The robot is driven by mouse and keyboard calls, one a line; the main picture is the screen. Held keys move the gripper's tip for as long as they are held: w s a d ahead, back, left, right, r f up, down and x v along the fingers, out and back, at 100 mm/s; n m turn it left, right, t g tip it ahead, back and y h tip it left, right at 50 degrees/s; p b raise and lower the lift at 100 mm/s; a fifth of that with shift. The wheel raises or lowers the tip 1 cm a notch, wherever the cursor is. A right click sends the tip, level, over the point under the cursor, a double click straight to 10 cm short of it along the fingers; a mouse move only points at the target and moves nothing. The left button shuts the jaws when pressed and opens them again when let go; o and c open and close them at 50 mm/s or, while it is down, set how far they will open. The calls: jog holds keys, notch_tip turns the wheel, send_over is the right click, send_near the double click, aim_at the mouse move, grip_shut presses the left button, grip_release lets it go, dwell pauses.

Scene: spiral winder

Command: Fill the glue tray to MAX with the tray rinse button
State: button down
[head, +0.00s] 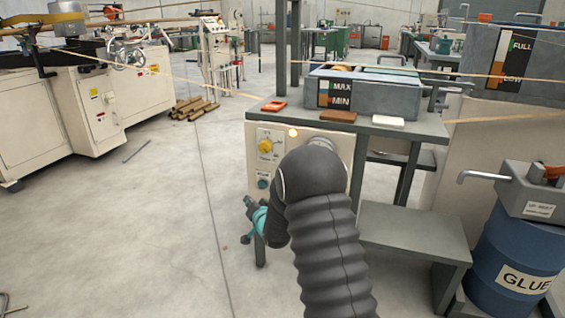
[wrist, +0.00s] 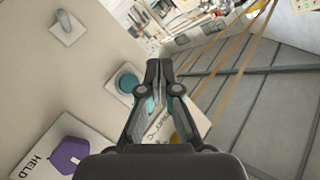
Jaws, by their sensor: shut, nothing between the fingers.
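The grey glue tray (head: 395,98) stands on the bench, with a MAX/MIN gauge (head: 335,94) on its front. The gauge shows an orange strip; its exact level is too small to read. Below, a cream panel (head: 310,140) carries a yellow knob, a lit yellow lamp (head: 292,132) and a teal button (head: 263,183). My gripper (head: 248,203) is shut and empty, low and left of that button. In the wrist view, the shut fingertips (wrist: 159,66) are right of a round teal button (wrist: 127,81), apparently apart from it. No button label is readable there.
A blue glue drum (head: 515,255) and a grey step (head: 415,240) stand right. Thin strands cross above the bench. The floor at left is mostly clear.

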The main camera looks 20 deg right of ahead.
aim_at(262, 184)
jog(key=m, duration=0.6)
jog(key=s+m, duration=0.1)
jog(key=m, duration=0.5)
jog(key=s+m+t, duration=0.1)
jog(key=m, duration=0.5)
jog(key=shift+s+a+r, duration=0.2)
jog(key=shift+a+r, duration=0.05)
jog(key=shift+a, duration=0.15)
jog(key=shift+m, duration=0.3)
jog(key=w+d+p, duration=0.1)
jog(key=w+d, duration=0.4)
jog(key=w, duration=0.2)
jog(key=shift+w+d, duration=0.2)
dwell(0.7)
jog(key=shift+w+d, duration=0.15)
jog(key=shift+w, duration=0.05)
